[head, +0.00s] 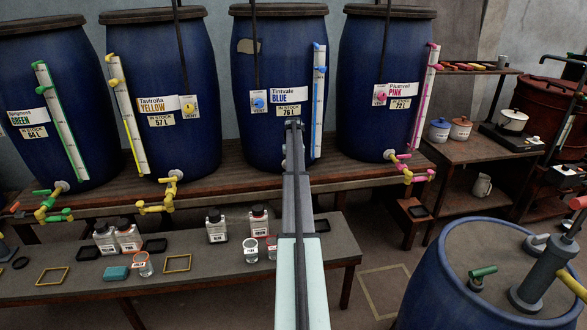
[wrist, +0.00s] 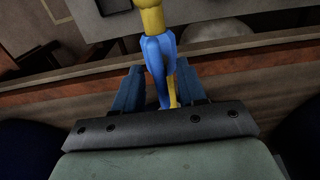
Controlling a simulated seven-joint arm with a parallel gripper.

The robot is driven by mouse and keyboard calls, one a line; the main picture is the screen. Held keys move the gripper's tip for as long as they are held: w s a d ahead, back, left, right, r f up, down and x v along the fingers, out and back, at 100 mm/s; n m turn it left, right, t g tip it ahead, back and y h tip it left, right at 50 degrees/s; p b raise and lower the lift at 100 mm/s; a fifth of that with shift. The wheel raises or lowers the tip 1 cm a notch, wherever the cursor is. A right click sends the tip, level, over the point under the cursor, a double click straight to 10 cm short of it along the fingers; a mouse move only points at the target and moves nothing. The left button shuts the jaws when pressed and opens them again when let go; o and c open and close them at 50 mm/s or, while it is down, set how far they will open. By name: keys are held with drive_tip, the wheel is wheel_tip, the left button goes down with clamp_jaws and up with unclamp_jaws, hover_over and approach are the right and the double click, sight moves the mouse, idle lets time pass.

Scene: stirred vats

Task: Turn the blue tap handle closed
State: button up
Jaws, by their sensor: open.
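In the wrist view, the blue tap handle (wrist: 154,52) sits on a yellow tap body (wrist: 150,18). The handle's length runs down the picture, between the two dark blue fingers of my gripper (wrist: 160,85). The fingers stand apart, one on each side of the handle, with a visible gap on both sides. Whether either finger touches it, I cannot tell. In the head view, my arm reaches to the vat labelled Blue (head: 255,125) and hides its tap and my fingertips.
The vats stand on a wooden shelf (head: 225,182). The neighbouring yellow tap (head: 165,190) and pink tap (head: 410,168) stick out over its front edge. A lower bench (head: 205,287) holds bottles and glasses. A large blue drum (head: 425,290) stands at front right.

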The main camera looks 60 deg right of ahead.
drive_tip(key=shift+f, duration=0.25)
drive_tip(key=shift+c, duration=0.2)
clamp_jaws()
